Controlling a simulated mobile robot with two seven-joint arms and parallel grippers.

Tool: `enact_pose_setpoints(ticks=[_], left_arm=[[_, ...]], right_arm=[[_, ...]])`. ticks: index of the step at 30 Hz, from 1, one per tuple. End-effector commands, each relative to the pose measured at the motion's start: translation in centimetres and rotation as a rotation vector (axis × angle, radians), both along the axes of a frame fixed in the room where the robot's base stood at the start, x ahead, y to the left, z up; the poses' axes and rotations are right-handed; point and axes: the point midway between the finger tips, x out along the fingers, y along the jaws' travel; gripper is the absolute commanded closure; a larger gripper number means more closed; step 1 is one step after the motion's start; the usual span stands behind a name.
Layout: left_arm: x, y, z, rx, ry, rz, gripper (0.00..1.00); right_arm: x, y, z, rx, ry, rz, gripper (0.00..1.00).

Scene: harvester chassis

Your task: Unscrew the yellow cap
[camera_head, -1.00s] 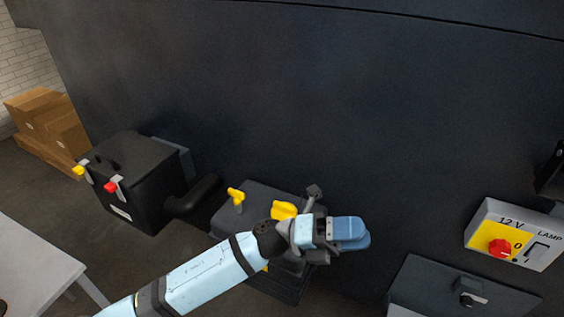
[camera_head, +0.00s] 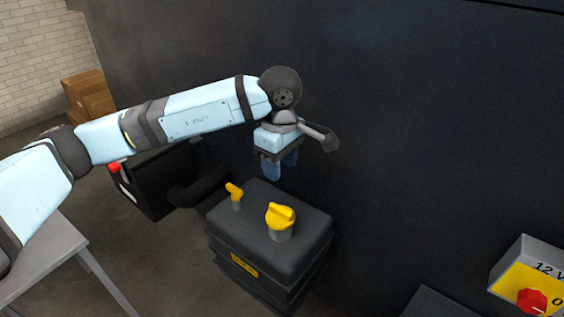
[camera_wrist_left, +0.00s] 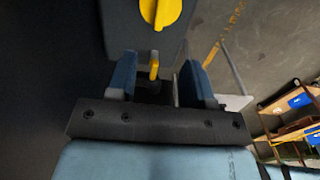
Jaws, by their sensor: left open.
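The yellow cap (camera_head: 280,215) sits on a short grey neck on top of a black tank (camera_head: 318,232). It also shows at the top of the left wrist view (camera_wrist_left: 160,12). A smaller yellow handle (camera_head: 235,190) stands on the tank to the left of the cap; in the wrist view the handle (camera_wrist_left: 154,70) appears between the fingers, beyond them. My left gripper (camera_head: 280,168) is open and empty, above the back of the tank, with its blue fingers pointing down. It is apart from the cap. My right gripper is not in view.
A black box with a red terminal (camera_head: 114,167) stands left of the tank, partly behind my arm. A dark wall (camera_head: 430,130) rises behind. A switch panel (camera_head: 531,285) is at the lower right, a grey table (camera_head: 45,262) at the lower left.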

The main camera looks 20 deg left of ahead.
Motion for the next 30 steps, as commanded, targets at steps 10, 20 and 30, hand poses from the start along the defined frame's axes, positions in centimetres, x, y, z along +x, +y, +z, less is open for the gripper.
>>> enact_pose_setpoints(ticks=[10, 20, 30], left_arm=[[-0.1, -0.1, -6.0, -0.003, 0.006, 0.001, 0.53], [-0.1, -0.1, -11.6, -0.006, 0.005, 0.002, 0.53], [-0.1, -0.1, -13.3, -0.006, 0.003, 0.0, 0.53]], right_arm=[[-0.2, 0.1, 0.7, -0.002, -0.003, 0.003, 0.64], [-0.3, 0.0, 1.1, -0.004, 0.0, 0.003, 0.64], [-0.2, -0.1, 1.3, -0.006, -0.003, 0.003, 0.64]])
